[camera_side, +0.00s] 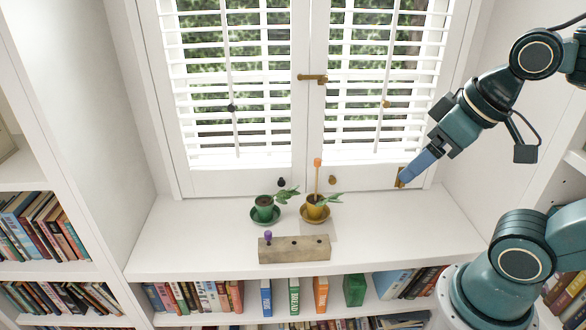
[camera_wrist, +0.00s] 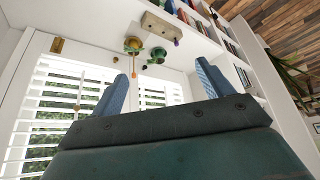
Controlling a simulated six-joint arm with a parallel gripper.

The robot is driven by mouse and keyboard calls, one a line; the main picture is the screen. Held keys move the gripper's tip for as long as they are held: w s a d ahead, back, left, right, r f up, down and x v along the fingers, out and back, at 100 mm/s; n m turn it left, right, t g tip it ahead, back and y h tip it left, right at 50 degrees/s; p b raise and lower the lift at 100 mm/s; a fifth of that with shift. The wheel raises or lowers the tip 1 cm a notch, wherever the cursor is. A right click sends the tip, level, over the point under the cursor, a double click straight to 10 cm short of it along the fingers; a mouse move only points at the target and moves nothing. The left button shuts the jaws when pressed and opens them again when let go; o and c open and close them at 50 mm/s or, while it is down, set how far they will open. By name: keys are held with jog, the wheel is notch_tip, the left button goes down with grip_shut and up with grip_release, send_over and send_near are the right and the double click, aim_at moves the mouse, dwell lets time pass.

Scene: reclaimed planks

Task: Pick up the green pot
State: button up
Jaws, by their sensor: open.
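The green pot (camera_side: 264,203) stands upright on a green saucer (camera_side: 256,219) on the white shelf, with a leafy plant in it. My gripper (camera_side: 406,178) is in the air at the right in the side view, well apart from the pot. Its blue fingers look merged there. In the wrist view my gripper (camera_wrist: 163,68) has its two fingers spread, with nothing between them.
A yellow pot (camera_side: 313,209) on a yellow saucer stands just right of the green one; an orange-topped stick (camera_side: 317,172) rises there. A wooden block (camera_side: 294,251) with a purple-topped peg (camera_side: 268,236) lies in front. Shuttered windows (camera_side: 235,90) stand behind. The shelf's right side is clear.

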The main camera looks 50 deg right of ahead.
dwell(0.4)
jog(key=n+g+y, duration=0.2)
jog(key=n, duration=0.5)
send_over(265, 205)
jog(key=s+d, duration=0.4)
notch_tip(265, 205, down, 26)
jog(key=r, duration=0.1)
jog(key=shift+s+f, duration=0.15)
jog(key=shift+f, duration=0.1)
jog(key=shift+x, duration=4.3)
